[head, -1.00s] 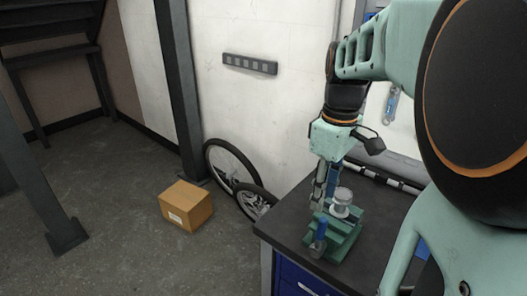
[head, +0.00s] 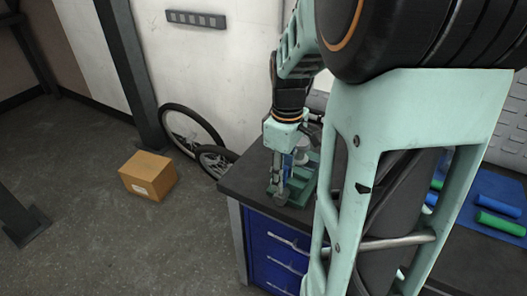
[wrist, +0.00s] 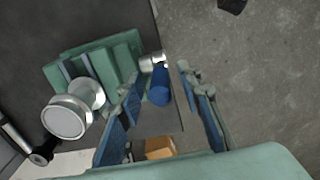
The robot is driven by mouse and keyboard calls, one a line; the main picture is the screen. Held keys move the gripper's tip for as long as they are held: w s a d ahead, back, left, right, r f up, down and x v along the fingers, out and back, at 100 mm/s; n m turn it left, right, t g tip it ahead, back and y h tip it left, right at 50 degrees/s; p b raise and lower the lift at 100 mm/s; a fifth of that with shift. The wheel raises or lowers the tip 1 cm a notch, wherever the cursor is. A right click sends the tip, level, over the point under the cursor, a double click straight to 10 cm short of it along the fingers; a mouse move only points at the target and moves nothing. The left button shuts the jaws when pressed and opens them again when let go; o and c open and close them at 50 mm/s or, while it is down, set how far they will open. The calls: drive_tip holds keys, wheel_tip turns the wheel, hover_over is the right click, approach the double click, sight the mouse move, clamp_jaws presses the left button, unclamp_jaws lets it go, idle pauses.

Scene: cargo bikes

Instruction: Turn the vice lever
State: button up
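The green vice (head: 302,186) stands at the left front corner of the dark bench, and it also shows in the wrist view (wrist: 122,58). Its lever has a blue grip (wrist: 160,88) on a metal end. A round silver part (wrist: 68,118) sits at the vice jaws. My gripper (head: 281,192) points down at the vice's front side. In the wrist view, its blue-padded fingers (wrist: 168,78) are apart, with the blue grip between their tips, closer to the left finger. I cannot tell whether they touch it. In the head view my gripper covers most of the lever.
The bench (head: 238,182) has blue drawers (head: 275,250) below. A cardboard box (head: 148,176) and bicycle wheels (head: 190,132) are on the floor to the left. Blue and green rolls (head: 500,224) lie at the right. My arm hides the bench's middle.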

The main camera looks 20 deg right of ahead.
clamp_jaws()
idle(0.5)
drive_tip(key=w+a+g+h+p, duration=0.1)
drive_tip(key=p, duration=0.1)
drive_tip(key=shift+w+r+p, duration=0.15)
drive_tip(key=shift+p, duration=0.2)
drive_tip(key=w+a+f+g+h+p, duration=0.4)
drive_tip(key=w+g+h, duration=0.1)
drive_tip(key=g, duration=0.3)
drive_tip(key=shift+w+f+h, duration=0.2)
drive_tip(key=shift+f+h, duration=0.05)
drive_tip(key=shift+h, duration=0.35)
drive_tip(key=shift+a, duration=0.1)
